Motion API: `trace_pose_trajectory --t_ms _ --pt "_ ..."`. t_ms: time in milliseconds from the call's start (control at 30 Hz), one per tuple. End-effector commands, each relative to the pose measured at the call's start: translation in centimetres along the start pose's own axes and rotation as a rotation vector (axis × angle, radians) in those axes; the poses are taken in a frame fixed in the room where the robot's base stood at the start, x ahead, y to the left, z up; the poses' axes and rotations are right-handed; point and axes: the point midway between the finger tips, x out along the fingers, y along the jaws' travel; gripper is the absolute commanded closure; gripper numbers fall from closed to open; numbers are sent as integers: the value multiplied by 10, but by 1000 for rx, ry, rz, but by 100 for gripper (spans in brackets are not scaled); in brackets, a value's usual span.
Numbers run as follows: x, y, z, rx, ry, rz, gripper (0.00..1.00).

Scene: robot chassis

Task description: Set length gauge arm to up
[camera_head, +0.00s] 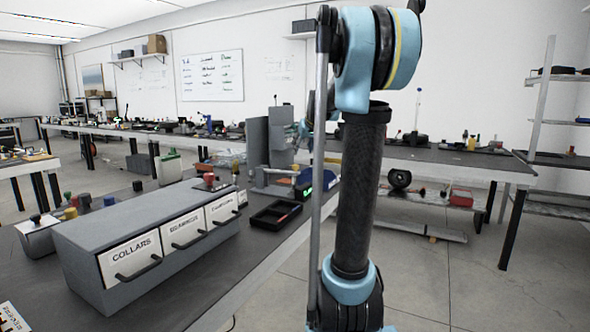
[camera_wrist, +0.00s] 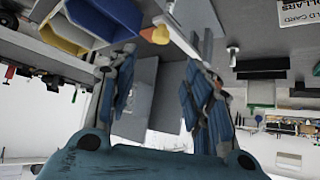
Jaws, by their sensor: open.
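My gripper (camera_wrist: 163,58) is open in the wrist view, with one finger on each side and nothing clearly held. A pale bar (camera_wrist: 183,42) with a reddish end lies just beyond the fingertips, near the right finger; it may be the length gauge arm. A small tan knob (camera_wrist: 160,35) sits beside it, between the finger ends. I cannot tell whether either finger touches the bar. My gripper cannot be made out clearly there.
A grey drawer box (camera_head: 75,252) with labelled fronts stands on the near bench. A black tray (camera_head: 275,214) lies between it and the machine. Yellow and blue bins (camera_wrist: 68,32) show at the wrist view's upper left. Open floor (camera_head: 440,270) lies to the right.

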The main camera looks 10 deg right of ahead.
Motion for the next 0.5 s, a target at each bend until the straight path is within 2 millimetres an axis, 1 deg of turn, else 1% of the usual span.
trace_pose_trajectory --t_ms 100,500 --pt "18 -1 0 0 0 -1 54" --pt "75 0 1 0 -1 0 54"
